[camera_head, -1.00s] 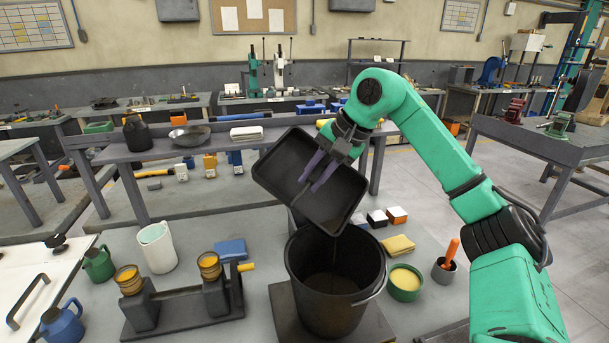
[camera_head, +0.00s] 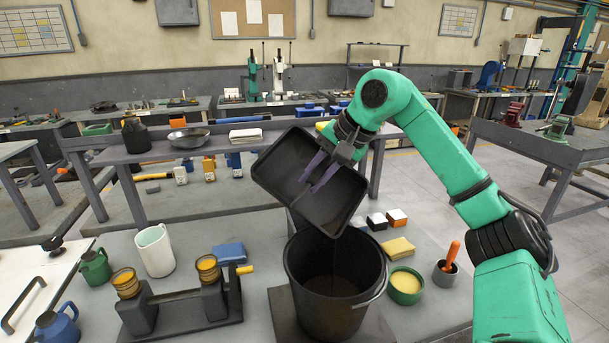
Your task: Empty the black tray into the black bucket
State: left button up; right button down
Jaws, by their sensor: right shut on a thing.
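The black tray (camera_head: 285,165) is held tilted above the black bucket, its low corner over the bucket's far rim. A thin dark stream runs from that corner into the bucket. The black bucket (camera_head: 310,290) stands upright on a dark plate, with some brownish content showing inside. My right gripper (camera_head: 312,182) is shut on the tray, with its fingers reaching over the tray's inner face. My left gripper is not in view.
A green bowl with yellow content (camera_head: 405,287), a grey cup with an orange handle (camera_head: 447,265) and a yellow sponge (camera_head: 397,248) stand right of the bucket. A dark stand with brass-coloured cylinders (camera_head: 185,310), a white container (camera_head: 154,251) and a blue jug (camera_head: 57,328) are left.

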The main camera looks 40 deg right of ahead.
jog(key=shift+f+b, duration=0.1)
jog(key=shift+b, duration=0.3)
jog(key=shift+s+t, duration=0.2)
jog(key=shift+t, duration=0.1)
jog(key=shift+r, duration=0.25)
